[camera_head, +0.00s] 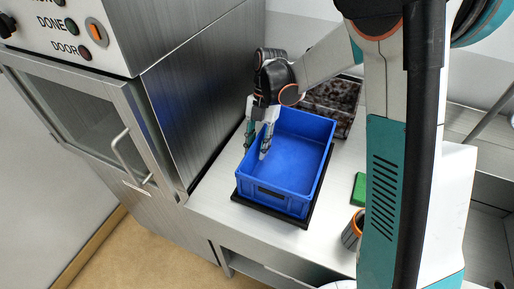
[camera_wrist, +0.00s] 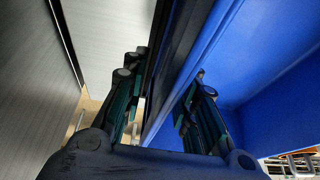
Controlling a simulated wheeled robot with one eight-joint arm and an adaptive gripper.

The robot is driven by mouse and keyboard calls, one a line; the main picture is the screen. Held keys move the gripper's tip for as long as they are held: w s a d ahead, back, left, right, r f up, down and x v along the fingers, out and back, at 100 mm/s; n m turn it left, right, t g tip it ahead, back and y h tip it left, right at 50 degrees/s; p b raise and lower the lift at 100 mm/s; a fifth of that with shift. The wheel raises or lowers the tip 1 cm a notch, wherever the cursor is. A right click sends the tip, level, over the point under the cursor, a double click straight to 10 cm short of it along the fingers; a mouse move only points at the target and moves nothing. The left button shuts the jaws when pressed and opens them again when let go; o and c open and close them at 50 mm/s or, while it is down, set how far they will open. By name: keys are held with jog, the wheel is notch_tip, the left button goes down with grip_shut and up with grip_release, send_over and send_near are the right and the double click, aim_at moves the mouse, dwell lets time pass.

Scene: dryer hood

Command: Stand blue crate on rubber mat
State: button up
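The blue crate (camera_head: 297,170) is upright and empty on the bench. The black rubber mat (camera_head: 316,207) shows as a thin dark border under its front and right edges; the rest is hidden. The crate looks level and within the mat, though I cannot tell whether its far side lies fully on it. My gripper (camera_head: 257,146) points down over the crate's left wall, one finger outside and one inside. In the wrist view my gripper (camera_wrist: 165,100) has its fingers apart on both sides of the wall (camera_wrist: 176,75), with a gap showing beside the outer finger.
A steel machine (camera_head: 200,90) with a door handle stands close to the crate's left. A dark-filled container (camera_head: 335,100) stands behind it. A green block (camera_head: 359,189) and a dark orange-banded cup (camera_head: 352,232) lie to the right. The bench's front edge is near the mat.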

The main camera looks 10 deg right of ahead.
jog(key=p+v, duration=0.2)
jog(key=v, duration=0.8)
jog(key=shift+d+r, duration=0.1)
jog(key=shift+r, duration=0.15)
jog(key=shift+d+r+p, duration=0.1)
jog(key=shift+r+p, duration=0.2)
jog(key=shift+r, duration=0.2)
jog(key=s+d+r+m+t, duration=0.2)
jog(key=s+m, duration=0.4)
jog(key=m, duration=0.3)
jog(key=s+d+r+m+t+h, duration=0.1)
jog(key=s+d+r+m+t, duration=0.2)
jog(key=m, duration=0.7)
jog(key=s+d+r+m+t+h, duration=0.1)
jog(key=s+d+r+m+t, duration=0.1)
jog(key=s+m+t, duration=0.4)
jog(key=s+d+m, duration=0.1)
jog(key=s+m, duration=0.3)
jog(key=s, duration=0.1)
jog(key=shift+d+r, duration=0.15)
jog(key=shift+r, duration=0.05)
jog(key=shift+d, duration=0.1)
